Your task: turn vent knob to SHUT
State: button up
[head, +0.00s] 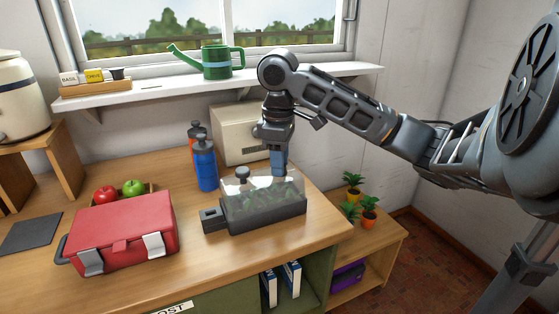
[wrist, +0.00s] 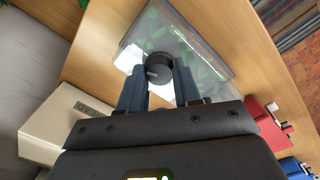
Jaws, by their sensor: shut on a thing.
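The vent knob (wrist: 159,66) is a dark round knob with a pale mark on the clear lid of a small propagator. It sits between my fingertips in the wrist view, where my gripper (wrist: 160,84) is shut on it. The propagator (head: 265,215) has a dark base and green seedlings under the lid. In the head view my gripper (head: 278,168) points down at the right part of the lid and its fingers hide the held knob. A second dark knob-like piece (head: 242,174) stands left of the fingers. I cannot read any SHUT marking.
A red toolbox (head: 125,232) stands left on the wooden bench. Potted plants (head: 369,207) are on a lower shelf at right. The bench front before the propagator is clear.

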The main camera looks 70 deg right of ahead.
jog(key=n+b, duration=0.1)
jog(key=n, duration=0.5)
jog(key=shift+f, duration=0.1)
jog(key=n+b, duration=0.2)
jog(key=n, duration=0.4)
jog(key=shift+n+t, duration=0.3)
jog(key=shift+n, duration=0.1)
jog(key=o, duration=1.1)
jog(key=shift+c, duration=0.2)
jog(key=r, duration=0.8)
jog(key=shift+s, duration=0.25)
